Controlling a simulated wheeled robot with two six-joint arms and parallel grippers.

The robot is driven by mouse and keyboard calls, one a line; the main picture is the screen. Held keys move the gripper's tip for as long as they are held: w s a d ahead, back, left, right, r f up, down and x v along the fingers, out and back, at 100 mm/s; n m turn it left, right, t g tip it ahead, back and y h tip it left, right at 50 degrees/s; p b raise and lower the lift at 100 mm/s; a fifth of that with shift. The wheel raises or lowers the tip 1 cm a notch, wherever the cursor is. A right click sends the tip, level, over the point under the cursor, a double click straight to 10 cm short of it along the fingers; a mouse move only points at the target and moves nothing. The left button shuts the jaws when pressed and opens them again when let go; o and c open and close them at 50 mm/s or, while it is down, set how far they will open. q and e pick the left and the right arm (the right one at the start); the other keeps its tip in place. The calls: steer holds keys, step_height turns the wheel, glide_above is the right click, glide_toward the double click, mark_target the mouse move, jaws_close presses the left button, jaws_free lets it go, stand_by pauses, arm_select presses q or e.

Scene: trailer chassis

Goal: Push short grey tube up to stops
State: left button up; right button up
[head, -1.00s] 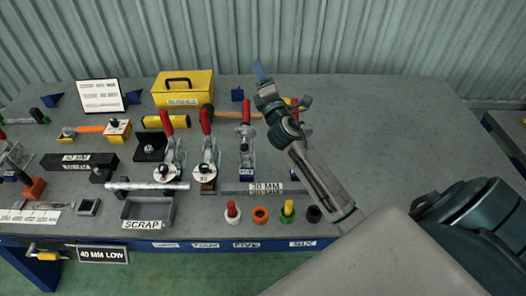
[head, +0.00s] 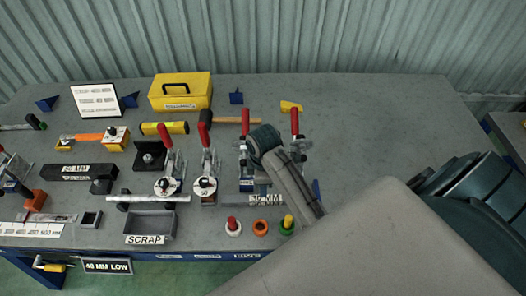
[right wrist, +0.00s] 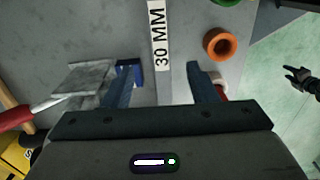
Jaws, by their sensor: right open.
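A pale grey tube (head: 147,198) lies level across the scrap tray and the feet of two toggle clamps in the head view. I cannot tell whether it is the short tube, and no stops can be made out. My right gripper points down over the front of the bench by the 30 MM block; the forearm hides its fingers in the head view. In the right wrist view my right gripper (right wrist: 157,82) is open and empty, its fingers either side of the grey block (right wrist: 174,80). A dark claw-like shape (right wrist: 298,78), perhaps my left gripper, shows over the floor.
Toggle clamps with red handles (head: 206,160) stand left of my right arm. A scrap tray (head: 150,222), red, orange (head: 260,228) and green pieces line the front edge. A yellow box (head: 181,92) and hammer lie behind. The bench's back right is clear.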

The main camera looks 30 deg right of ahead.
mark_target(270, 197)
step_height(270, 197, down, 9)
steer(key=shift+p, duration=1.15)
steer(key=shift+f, duration=0.7)
jaws_close()
steer(key=shift+s+d, duration=0.3)
steer(key=shift+d, duration=0.2)
steer(key=shift+s+d, duration=0.3)
steer(key=shift+d, duration=0.2)
steer(key=shift+w+d, duration=0.65)
steer(key=shift+w, duration=0.25)
